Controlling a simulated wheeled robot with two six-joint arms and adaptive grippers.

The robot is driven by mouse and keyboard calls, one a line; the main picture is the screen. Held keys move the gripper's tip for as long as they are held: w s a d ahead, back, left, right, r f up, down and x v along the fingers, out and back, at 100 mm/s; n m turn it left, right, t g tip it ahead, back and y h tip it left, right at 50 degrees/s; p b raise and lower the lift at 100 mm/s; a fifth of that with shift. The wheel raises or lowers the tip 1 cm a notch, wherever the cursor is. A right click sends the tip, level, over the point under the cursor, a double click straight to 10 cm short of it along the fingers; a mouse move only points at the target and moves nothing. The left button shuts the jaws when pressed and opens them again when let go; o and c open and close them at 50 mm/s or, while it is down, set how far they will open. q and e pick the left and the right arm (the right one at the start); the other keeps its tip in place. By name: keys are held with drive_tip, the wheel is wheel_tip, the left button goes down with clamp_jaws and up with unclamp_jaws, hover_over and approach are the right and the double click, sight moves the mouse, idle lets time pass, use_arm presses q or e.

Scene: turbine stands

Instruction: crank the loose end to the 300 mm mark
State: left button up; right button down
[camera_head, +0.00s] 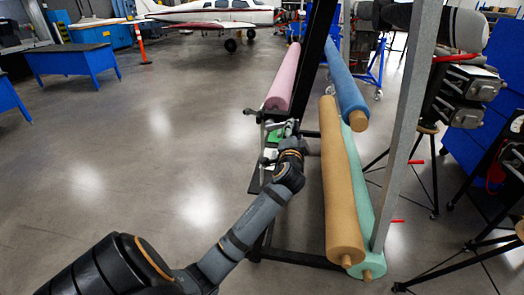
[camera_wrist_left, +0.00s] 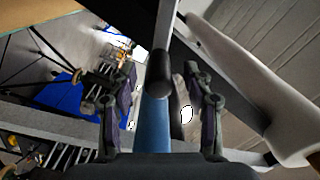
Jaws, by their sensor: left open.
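A pink roll (camera_head: 284,78) lies on the dark rack, with a crank (camera_head: 264,117) at its near end. In the left wrist view the crank's grey arm (camera_wrist_left: 165,35) comes down from the top and ends in a black grip (camera_wrist_left: 159,88). My left gripper (camera_head: 278,143) is at the rack below the crank. Its two fingers (camera_wrist_left: 162,108) are open and apart, one on each side of the grip in the picture; I cannot tell any contact. A small green patch (camera_head: 274,138) shows beside the gripper. I cannot make out the loose end or a 300 mm mark.
Tan (camera_head: 340,190), mint (camera_head: 361,205) and blue (camera_head: 346,85) rolls lie on the rack's right side. A grey post (camera_head: 408,120) stands in front of them. Tripod stands crowd the right. The floor at left is clear up to a blue bench (camera_head: 73,65).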

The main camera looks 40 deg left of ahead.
use_arm(q)
drive_tip(key=shift+w+a, duration=0.35)
drive_tip(key=shift+w, duration=0.25)
idle(0.3)
